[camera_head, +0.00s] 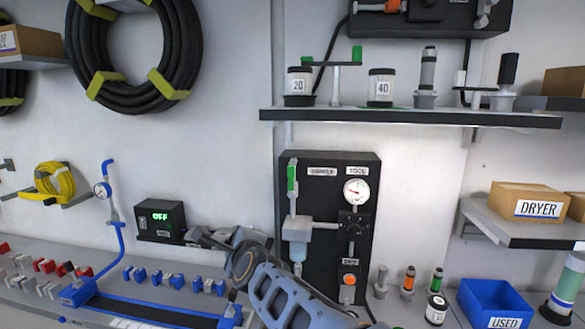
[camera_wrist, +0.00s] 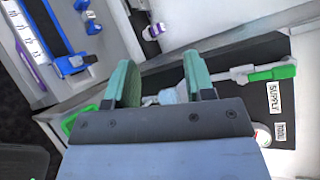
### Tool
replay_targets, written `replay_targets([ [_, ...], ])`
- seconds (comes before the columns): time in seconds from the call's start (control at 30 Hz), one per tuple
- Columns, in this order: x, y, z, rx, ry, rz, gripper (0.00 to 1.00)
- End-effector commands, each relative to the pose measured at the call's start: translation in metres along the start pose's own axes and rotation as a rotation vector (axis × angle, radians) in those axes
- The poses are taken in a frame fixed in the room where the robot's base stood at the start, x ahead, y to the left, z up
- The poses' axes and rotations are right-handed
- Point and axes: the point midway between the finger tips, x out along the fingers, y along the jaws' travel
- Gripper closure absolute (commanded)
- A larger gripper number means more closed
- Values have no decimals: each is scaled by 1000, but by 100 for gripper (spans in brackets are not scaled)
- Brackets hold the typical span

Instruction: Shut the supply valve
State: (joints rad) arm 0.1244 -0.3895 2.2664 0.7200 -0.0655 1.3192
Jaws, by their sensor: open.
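The supply valve has a green lever handle (camera_head: 292,175) that stands upright at the upper left of a black panel (camera_head: 335,250), beside the SUPPLY label. In the wrist view the handle (camera_wrist: 272,73) lies to the right, outside my jaws. My gripper (camera_wrist: 160,78) is open, with two green fingers apart. Pale fittings of the panel show behind and between the fingers. In the head view my gripper (camera_head: 200,236) is low, left of the panel, and partly hidden by my arm. The handle is apart from my fingers.
The panel also carries a round gauge (camera_head: 356,190) and an orange knob (camera_head: 349,279). A black box reading OFF (camera_head: 160,220) is on the left. A shelf (camera_head: 410,117) with jars and a green-ended lever is above. A blue USED bin (camera_head: 495,305) is at right.

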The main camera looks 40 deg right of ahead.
Motion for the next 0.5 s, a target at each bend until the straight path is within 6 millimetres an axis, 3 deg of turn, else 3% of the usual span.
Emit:
replay_targets([
  [0.03,3,-30,-5,182,39,-90,51],
  [0.1,4,-62,-18,436,75,-224,51],
  [0.2,1,-96,-36,728,103,-392,51],
  [0.33,-5,-121,-55,982,113,-554,51],
  [0.5,-5,-137,-69,1132,112,-660,51],
])
